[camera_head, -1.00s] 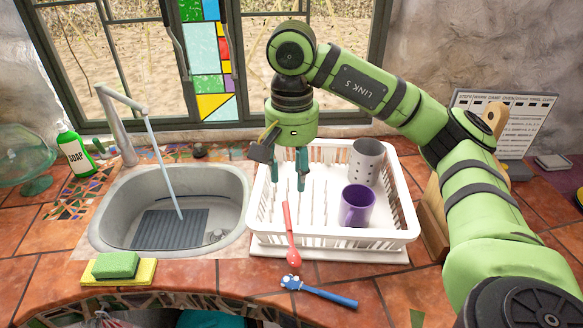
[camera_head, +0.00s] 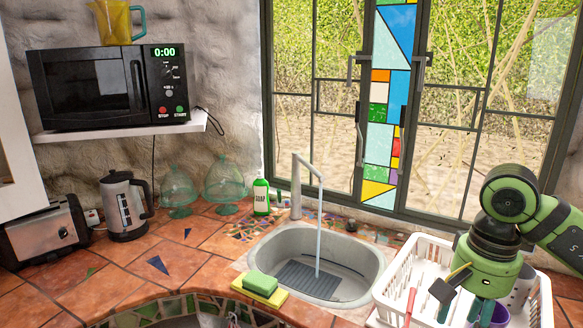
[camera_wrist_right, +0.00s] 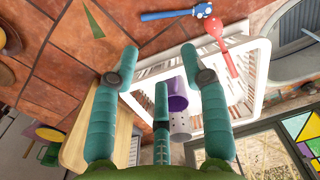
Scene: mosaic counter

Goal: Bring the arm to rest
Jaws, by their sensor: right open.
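My right arm's green gripper (camera_head: 466,311) hangs above the white dish rack at the lower right of the head view. Its teal fingers are spread apart and empty. The right wrist view shows the same open gripper (camera_wrist_right: 160,62), with the rack (camera_wrist_right: 248,85) beyond the fingers. My left gripper is in neither current view.
The rack (camera_head: 400,262) holds a purple cup (camera_wrist_right: 176,92) and a grey perforated holder (camera_wrist_right: 181,125). The sink (camera_head: 262,248) has running water; a sponge (camera_head: 261,283) lies in front.

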